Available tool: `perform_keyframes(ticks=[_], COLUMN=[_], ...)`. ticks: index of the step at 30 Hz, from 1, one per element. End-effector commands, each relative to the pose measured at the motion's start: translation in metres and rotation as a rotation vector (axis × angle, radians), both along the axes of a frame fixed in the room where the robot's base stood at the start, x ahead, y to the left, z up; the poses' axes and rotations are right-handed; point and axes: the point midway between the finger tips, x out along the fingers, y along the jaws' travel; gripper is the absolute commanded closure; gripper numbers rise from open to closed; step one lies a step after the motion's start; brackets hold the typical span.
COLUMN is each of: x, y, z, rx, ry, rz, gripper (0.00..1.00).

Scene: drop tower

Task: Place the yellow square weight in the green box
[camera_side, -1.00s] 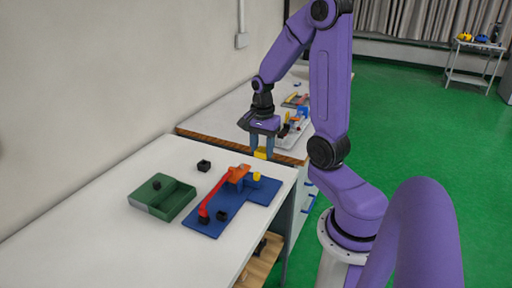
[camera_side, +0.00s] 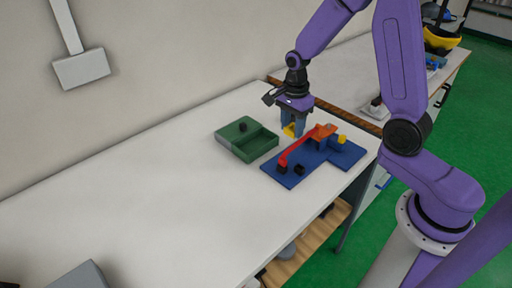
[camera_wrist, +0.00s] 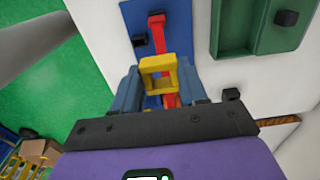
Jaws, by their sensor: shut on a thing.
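My gripper (camera_side: 292,128) is shut on the yellow square weight (camera_side: 288,131) and holds it up. In the wrist view the weight (camera_wrist: 158,72) shows as a yellow block with an open, frame-like face between the blue fingers. The green box (camera_side: 262,143) stands on the white table to the left of my gripper, apart from it. It has a shallow open compartment and a section carrying a small black block (camera_side: 243,127). In the wrist view the green box (camera_wrist: 233,52) is at the upper right, and the weight is not over it.
A blue base (camera_side: 289,180) with a red bar (camera_side: 295,151), an orange block (camera_side: 322,132) and a yellow cylinder (camera_side: 342,139) lies right of the box. A black cube (camera_wrist: 231,94) sits near my right finger in the wrist view. The left table is clear.

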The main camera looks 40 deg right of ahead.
Motion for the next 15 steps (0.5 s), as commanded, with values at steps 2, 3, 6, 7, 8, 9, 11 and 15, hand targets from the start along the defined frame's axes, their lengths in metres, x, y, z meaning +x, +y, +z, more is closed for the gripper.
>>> perform_keyframes(ticks=[2, 3, 6, 7, 8, 9, 11, 15], x=[0.004, 0.006, 0.015, 0.019, 0.023, 0.030, 0.041, 0.065], y=[0.009, 0.012, 0.014, 0.014, 0.014, 0.013, 0.013, 0.012], z=[-0.003, -0.004, -0.008, -0.010, -0.012, -0.015, -0.020, -0.031], rx=[-0.001, -0.001, -0.001, -0.001, -0.001, -0.001, -0.001, -0.001], ry=[0.000, 0.000, 0.000, -0.001, 0.000, -0.001, 0.000, -0.001], rz=[0.002, 0.000, -0.002, -0.002, -0.002, -0.003, -0.002, -0.002], gripper=[1.00, 1.00, 1.00, 1.00, 1.00, 1.00, 1.00, 1.00])
